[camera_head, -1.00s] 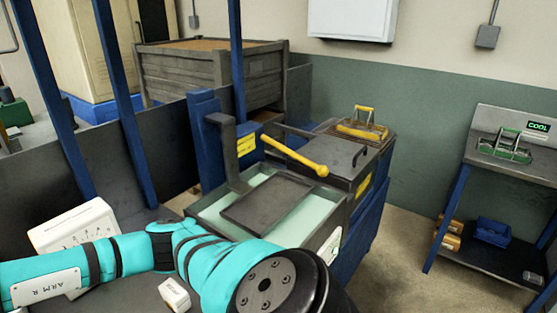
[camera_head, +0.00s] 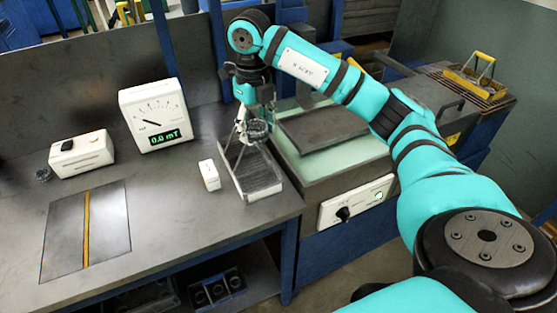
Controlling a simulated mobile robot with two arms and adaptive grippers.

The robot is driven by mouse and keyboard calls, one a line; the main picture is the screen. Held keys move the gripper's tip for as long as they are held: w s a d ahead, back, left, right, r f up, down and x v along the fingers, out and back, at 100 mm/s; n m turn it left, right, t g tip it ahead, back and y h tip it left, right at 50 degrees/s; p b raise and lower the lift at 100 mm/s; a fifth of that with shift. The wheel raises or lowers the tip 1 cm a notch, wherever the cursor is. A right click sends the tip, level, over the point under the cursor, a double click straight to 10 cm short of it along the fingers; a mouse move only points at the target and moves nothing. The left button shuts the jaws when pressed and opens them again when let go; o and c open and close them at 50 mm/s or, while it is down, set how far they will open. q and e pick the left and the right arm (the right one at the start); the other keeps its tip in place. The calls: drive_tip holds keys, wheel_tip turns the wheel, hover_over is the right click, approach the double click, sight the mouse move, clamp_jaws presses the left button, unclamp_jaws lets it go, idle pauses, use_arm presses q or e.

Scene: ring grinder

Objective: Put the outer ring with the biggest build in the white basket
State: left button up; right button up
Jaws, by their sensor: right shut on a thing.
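My right gripper (camera_head: 247,138) reaches down from the top of the right arm, near the middle of the bench. It is shut on a dark metal ring (camera_head: 258,130). The ring is held above a pale grey tray-like basket (camera_head: 265,186) standing at the bench's right edge. The fingers partly hide the basket's far end, and I cannot tell whether anything lies inside it. Another small dark ring (camera_head: 43,174) lies at the far left of the bench. My left gripper is out of view.
A dial meter (camera_head: 153,115) reading 0.0 mT, a white device (camera_head: 82,153) and a small white block (camera_head: 209,174) stand on the bench. A metal plate (camera_head: 110,228) with a yellow stripe lies in front. A yellow-handled basket (camera_head: 479,84) sits far right. The front bench is clear.

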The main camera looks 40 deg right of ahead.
drive_tip(key=p, duration=0.2)
hover_over(259, 186)
wheel_tip(259, 186, down, 13)
drive_tip(key=shift+d+r, duration=0.1)
drive_tip(key=shift+r, duration=0.1)
wheel_tip(259, 186, down, 5)
drive_tip(key=shift+r+p, duration=0.1)
drive_tip(key=shift+p, duration=0.3)
drive_tip(key=shift+f, duration=0.2)
drive_tip(key=o, duration=1.1)
drive_tip(key=shift+f, duration=0.1)
